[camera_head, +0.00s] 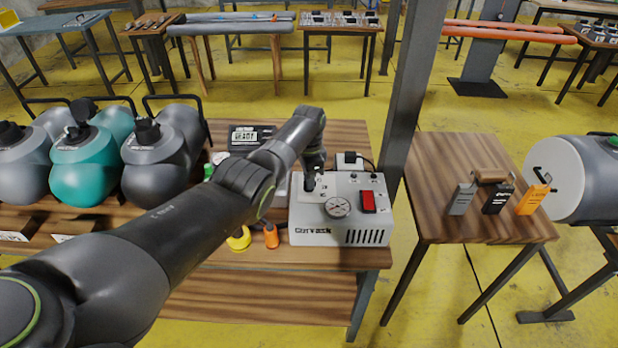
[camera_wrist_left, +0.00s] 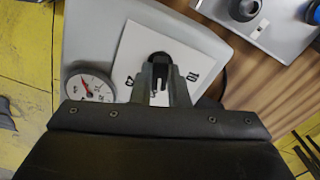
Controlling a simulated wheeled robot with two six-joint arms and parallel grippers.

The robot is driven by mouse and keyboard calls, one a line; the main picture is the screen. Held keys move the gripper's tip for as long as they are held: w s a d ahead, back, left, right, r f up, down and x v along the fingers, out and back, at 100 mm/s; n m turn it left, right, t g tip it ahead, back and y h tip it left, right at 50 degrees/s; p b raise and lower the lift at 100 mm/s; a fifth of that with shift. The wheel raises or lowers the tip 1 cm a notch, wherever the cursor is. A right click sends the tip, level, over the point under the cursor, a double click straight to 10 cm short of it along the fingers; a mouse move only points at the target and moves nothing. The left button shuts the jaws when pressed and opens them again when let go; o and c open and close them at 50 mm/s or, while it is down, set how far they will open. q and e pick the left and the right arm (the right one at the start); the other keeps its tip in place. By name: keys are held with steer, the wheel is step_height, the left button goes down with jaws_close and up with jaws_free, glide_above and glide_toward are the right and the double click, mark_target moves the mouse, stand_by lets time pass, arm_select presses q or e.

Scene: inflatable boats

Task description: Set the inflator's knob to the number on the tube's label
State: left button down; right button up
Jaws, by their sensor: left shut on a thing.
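The inflator (camera_head: 312,236) is a pale grey box on the wooden bench, with a round gauge (camera_head: 337,207), a red switch (camera_head: 368,201) and a white dial plate. Its black knob (camera_wrist_left: 158,58) shows in the left wrist view on the white plate, beside the gauge (camera_wrist_left: 90,86). My left gripper (camera_head: 311,184) reaches down onto the plate and is shut on the knob, hiding part of it. Printed numbers (camera_wrist_left: 193,77) show beside the fingers; one looks like 10, and the knob's setting is not clear. A grey tube (camera_head: 592,175) lies at the right; no label on it is readable.
A dark device with a display (camera_head: 245,136) stands behind my left forearm. A yellow roll (camera_head: 239,239) and an orange item (camera_head: 271,236) lie left of the inflator. A grey post (camera_head: 405,100) rises behind it. A side table (camera_head: 445,220) holds tags.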

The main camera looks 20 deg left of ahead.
arm_select(q)
steer(key=shift+m, duration=0.8)
steer(key=c, duration=1.4)
jaws_free()
steer(key=shift+r, duration=0.5)
step_height(320, 180, up, 5)
steer(key=shift+r+p, duration=0.2)
steer(key=shift+p, duration=0.15)
step_height(320, 180, up, 11)
steer(key=b, duration=0.2)
